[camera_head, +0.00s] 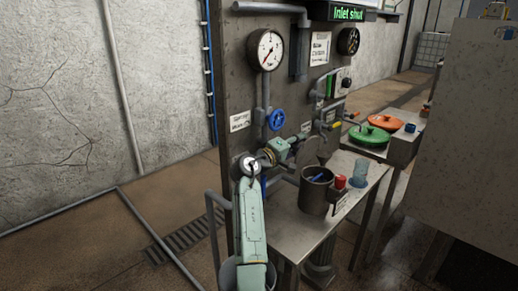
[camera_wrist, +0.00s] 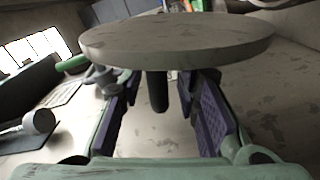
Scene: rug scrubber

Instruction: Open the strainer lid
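A grey round disc, which looks like the strainer lid (camera_head: 308,152), is at the lower part of the metal panel. In the wrist view the lid (camera_wrist: 180,38) spans the top of the picture, with a dark stubby handle (camera_wrist: 157,92) below its rim. My gripper (camera_head: 288,148) is beside the lid at the end of my pale green arm. In the wrist view my gripper (camera_wrist: 160,100) is open, its purple-padded fingers on either side of the handle with gaps showing. Whether the lid is seated is hard to tell.
A blue valve wheel (camera_head: 277,119) and a pressure gauge (camera_head: 266,50) are above my gripper. A steel table (camera_head: 290,224) below holds a dark pot (camera_head: 315,192), a red item (camera_head: 340,182) and a clear cup (camera_head: 360,171). Green (camera_head: 369,136) and orange (camera_head: 384,122) round lids are at right. A sign reads "Inlet shut".

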